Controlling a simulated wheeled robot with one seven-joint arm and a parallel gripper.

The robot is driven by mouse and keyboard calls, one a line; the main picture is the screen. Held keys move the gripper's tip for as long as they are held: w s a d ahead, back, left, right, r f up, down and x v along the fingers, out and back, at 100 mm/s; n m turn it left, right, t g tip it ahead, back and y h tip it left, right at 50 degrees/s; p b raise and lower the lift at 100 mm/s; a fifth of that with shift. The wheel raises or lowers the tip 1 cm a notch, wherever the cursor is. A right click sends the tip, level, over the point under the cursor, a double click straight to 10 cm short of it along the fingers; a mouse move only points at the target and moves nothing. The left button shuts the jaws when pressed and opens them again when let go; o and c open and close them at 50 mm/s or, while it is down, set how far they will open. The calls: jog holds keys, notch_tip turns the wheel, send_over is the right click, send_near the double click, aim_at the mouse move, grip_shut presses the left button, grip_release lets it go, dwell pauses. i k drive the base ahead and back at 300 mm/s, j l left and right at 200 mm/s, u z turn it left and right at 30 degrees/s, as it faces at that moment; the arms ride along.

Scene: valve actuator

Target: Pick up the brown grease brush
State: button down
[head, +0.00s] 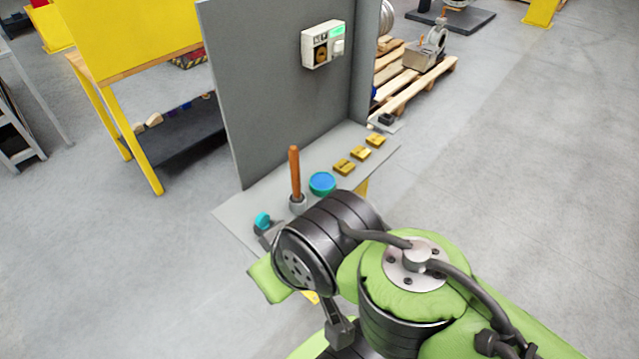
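The brown grease brush (295,172) stands upright on the grey bench top, its long brown handle pointing up. Its lower end is in or on a small grey, cup-like base (297,204); the bristles are not visible. My arm, with green covers and dark joints, crosses the lower right of the head view. Its dark round joint is just right of and below the brush in the picture, with a gap between them. My gripper cannot be made out; the arm hides that area. Nothing is seen holding the brush.
On the grey bench (235,215), a blue round tin (322,183) and several brass blocks (344,167) lie right of the brush. A teal-topped part (263,221) is left, partly behind my arm. A tall grey panel (275,90) with a control box (322,45) rises behind.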

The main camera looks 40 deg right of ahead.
aim_at(294, 170)
jog(key=l+u, duration=0.25)
jog(key=u, duration=0.15)
jog(key=i+l+u, duration=0.1)
jog(key=l+u, duration=0.15)
jog(key=u, duration=0.15)
jog(key=l+u, duration=0.25)
jog(key=u, duration=0.15)
